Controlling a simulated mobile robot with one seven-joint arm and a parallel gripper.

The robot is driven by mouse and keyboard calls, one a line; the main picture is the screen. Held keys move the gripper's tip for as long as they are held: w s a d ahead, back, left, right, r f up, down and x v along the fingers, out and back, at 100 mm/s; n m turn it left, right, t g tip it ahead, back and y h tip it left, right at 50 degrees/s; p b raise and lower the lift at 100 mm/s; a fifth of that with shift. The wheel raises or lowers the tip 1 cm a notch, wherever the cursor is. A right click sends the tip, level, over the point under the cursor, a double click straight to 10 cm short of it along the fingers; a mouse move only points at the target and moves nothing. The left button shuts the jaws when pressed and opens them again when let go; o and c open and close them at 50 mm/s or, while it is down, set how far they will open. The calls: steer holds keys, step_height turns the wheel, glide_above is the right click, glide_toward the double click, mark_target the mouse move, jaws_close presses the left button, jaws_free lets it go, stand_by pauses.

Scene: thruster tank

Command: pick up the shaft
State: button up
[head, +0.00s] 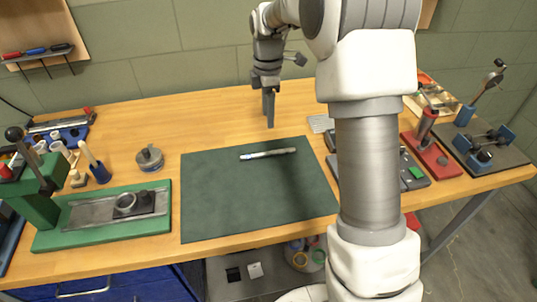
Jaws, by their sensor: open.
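The shaft (268,154) looks like a thin, light metallic rod with a bluish part toward its left end. It lies nearly level across the upper middle of the dark green mat (230,210). My gripper (269,122) points down above the bench, just beyond the mat's far edge as seen in the head view. It appears above the shaft in the picture and apart from it. The jaws are open and nothing shows between them. From this side view the gap between the fingers is hard to see.
A green press fixture (100,222) stands left of the mat, with a small round metal part (149,158) behind it. Right of the mat, partly behind my arm, are a grey device (413,172), a red toggle fixture (430,155) and a dark plate with blue blocks (484,148). The mat is otherwise clear.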

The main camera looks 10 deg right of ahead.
glide_above(268, 152)
step_height(268, 152, down, 7)
steer(key=shift+w+f+b, duration=0.1)
steer(key=shift+w+b, duration=0.05)
steer(key=shift+b, duration=0.2)
steer(key=shift+f+b, duration=0.35)
steer(key=shift+f, duration=2.4)
steer(key=shift+c, duration=0.2)
jaws_close()
steer(key=shift+r, duration=0.1)
